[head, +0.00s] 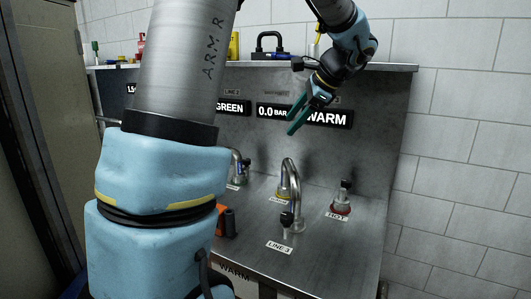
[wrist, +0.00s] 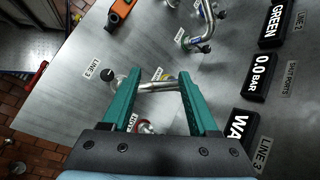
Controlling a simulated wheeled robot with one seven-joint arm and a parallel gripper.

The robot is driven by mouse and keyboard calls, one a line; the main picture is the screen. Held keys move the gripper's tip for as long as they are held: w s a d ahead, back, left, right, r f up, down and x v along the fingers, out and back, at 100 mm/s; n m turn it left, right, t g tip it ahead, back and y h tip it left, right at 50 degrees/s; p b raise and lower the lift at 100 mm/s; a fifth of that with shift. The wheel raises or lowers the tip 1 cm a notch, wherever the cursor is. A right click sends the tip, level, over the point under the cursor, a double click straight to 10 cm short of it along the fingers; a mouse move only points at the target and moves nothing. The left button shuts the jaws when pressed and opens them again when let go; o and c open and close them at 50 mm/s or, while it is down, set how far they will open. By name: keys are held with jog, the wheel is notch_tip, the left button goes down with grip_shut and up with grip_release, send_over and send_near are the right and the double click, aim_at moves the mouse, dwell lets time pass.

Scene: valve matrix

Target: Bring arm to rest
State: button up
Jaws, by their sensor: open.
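My gripper (head: 291,122) is open and empty in the head view, high in front of the steel back panel (head: 378,120), with its teal fingers pointing down and left. It hangs in the air above the bench, close to the WARM display (head: 328,119). In the wrist view my gripper (wrist: 155,74) shows two spread fingers. The LINE 3 spout (wrist: 158,86) appears between them but is lower, on the bench. My arm rises large across the left of the head view and hides part of the bench.
The curved LINE 3 spout (head: 291,175) stands on the steel bench. A red-based valve (head: 341,207) is to its right. An orange tool (head: 226,221) lies near my arm. A padlock-shaped black item (head: 270,46) stands on the top shelf.

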jog(key=s+a+f+n+g+h, duration=0.1)
jog(key=s+a+f+n+h, duration=0.2)
jog(key=s+a+f+n, duration=0.4)
jog(key=s+a+f+n+g+h, duration=0.2)
jog(key=s+a+f+n+h, duration=0.1)
jog(key=s+a+f+n, duration=0.4)
notch_tip(320, 180, down, 5)
jog(key=shift+s+r+n+g, duration=0.2)
jog(key=shift+s+n+g, duration=0.1)
jog(key=shift+s+n, duration=0.8)
jog(key=shift+o, duration=0.3)
jog(key=shift+s, duration=0.1)
